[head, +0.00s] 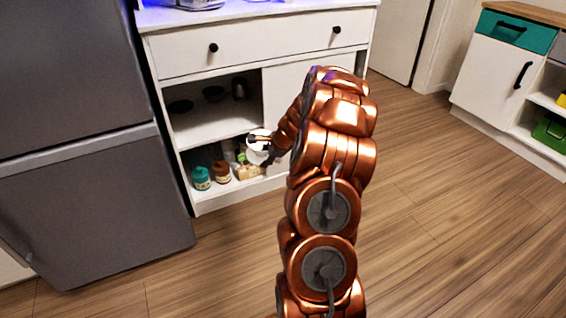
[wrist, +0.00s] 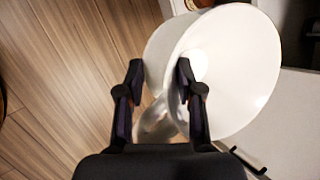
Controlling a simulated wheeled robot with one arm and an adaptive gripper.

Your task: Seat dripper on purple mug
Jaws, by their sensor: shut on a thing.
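My gripper (head: 262,148) is in front of the cabinet's open lower shelf in the head view. In the wrist view my gripper (wrist: 158,85) is shut on a white cone-shaped dripper (wrist: 240,70). The dripper's wide, round mouth faces up and to the right there, so it looks tilted. In the head view the dripper (head: 257,156) is a small white shape at the gripper, partly covered by the fingers. I cannot make out a purple mug in either view.
The white cabinet (head: 225,52) has a drawer above open shelves. Dark bowls (head: 213,94) stand on the upper shelf. A teal jar (head: 201,178) and a brown jar (head: 222,173) stand below. A grey fridge (head: 85,165) is at left. Open wooden floor (head: 430,230) lies at right.

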